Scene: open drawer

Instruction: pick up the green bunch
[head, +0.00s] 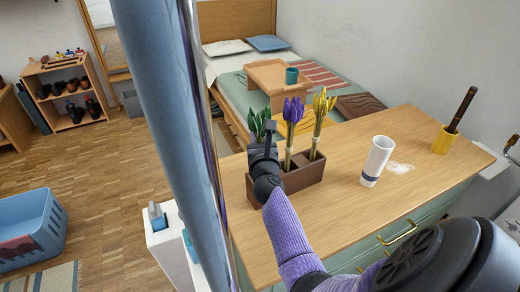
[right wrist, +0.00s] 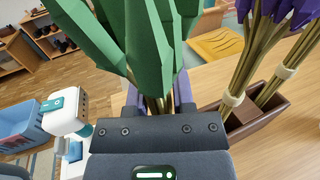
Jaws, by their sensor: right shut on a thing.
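The green bunch (head: 260,124) has broad pointed leaves and stands at the left end of a brown divided box (head: 304,178) on the dresser. My right gripper (head: 265,146) is shut on its stems, below the leaves. In the right wrist view the green bunch (right wrist: 150,50) rises upright between the fingers of my right gripper (right wrist: 158,100). The lower stems are hidden by the gripper, so I cannot tell whether they are still inside the box. My left gripper is not in view.
A purple bunch (head: 293,112) and a yellow bunch (head: 321,108) stand in the box close to the right of my gripper. A white cup (head: 377,160) and a yellow holder (head: 445,140) stand farther right on the dresser top (head: 340,205). A bed lies behind.

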